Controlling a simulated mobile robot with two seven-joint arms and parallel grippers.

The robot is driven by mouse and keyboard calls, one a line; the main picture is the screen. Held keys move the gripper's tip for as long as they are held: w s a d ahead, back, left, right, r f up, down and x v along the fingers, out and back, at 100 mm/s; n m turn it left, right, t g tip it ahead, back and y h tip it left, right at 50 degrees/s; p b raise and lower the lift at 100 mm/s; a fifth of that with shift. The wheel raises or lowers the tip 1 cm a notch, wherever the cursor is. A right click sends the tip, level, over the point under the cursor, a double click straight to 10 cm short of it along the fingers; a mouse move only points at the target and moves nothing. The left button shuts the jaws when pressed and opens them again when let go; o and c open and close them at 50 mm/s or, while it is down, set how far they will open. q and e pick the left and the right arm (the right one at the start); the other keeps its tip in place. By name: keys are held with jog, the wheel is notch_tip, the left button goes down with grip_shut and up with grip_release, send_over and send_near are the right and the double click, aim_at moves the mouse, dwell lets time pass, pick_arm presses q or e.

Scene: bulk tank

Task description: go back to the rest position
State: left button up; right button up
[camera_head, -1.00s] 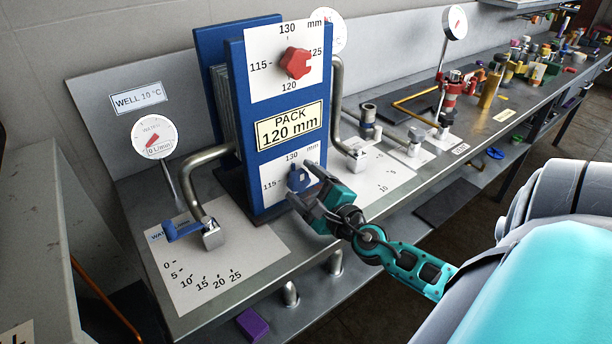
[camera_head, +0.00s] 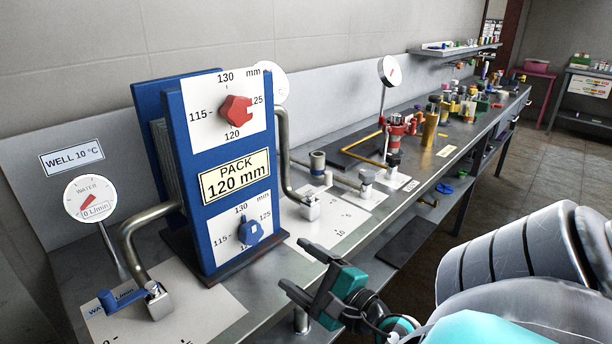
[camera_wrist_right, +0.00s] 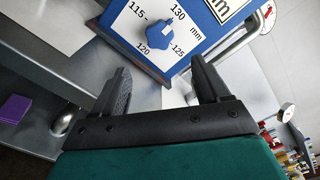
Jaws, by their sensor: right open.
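My right gripper (camera_head: 303,270) is in front of the bench, to the lower right of the blue knob (camera_head: 250,232). Its two dark fingers are spread with nothing between them, as the right wrist view (camera_wrist_right: 160,92) also shows. The blue knob sits on the lower dial of the blue plate pack (camera_head: 187,150), apart from the fingers. It also shows in the right wrist view (camera_wrist_right: 150,35), beyond the fingertips. A red knob (camera_head: 236,110) sits on the upper dial. My left gripper is not in view.
The metal bench (camera_head: 345,262) runs to the far right, with a blue-handled valve (camera_head: 122,297), bent pipes, gauges and a red fitting (camera_head: 396,130). Several small containers crowd its far end. The floor (camera_head: 500,195) at the right is clear. A purple block (camera_wrist_right: 15,110) lies below the bench.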

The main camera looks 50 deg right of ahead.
jog(key=shift+s+a, duration=0.1)
jog(key=shift+s, duration=0.4)
dwell(0.3)
notch_tip(320, 180, down, 4)
jog(key=s+d+m+g+h, duration=0.1)
jog(key=m+g+h, duration=0.3)
jog(key=m, duration=1.1)
jog(key=s+d+m+g+h, duration=0.2)
jog(key=m+g+h, duration=0.2)
jog(key=m, duration=1.1)
jog(key=s+a+f+m+g+y, duration=0.25)
jog(key=a+f+m+y, duration=0.2)
jog(key=a+m, duration=0.35)
jog(key=s+a+f+m+g+y, duration=0.2)
jog(key=a+f+m+g+y, duration=0.25)
jog(key=a, duration=0.55)
jog(key=w+a+f+t+y, duration=0.2)
jog(key=w+a+f+t, duration=0.1)
jog(key=w+f+t, duration=0.4)
jog(key=shift+w+a+f+m+t+y, duration=0.2)
jog(key=shift+w+a+m+t+y, duration=0.1)
jog(key=shift+m+t+y, duration=0.1)
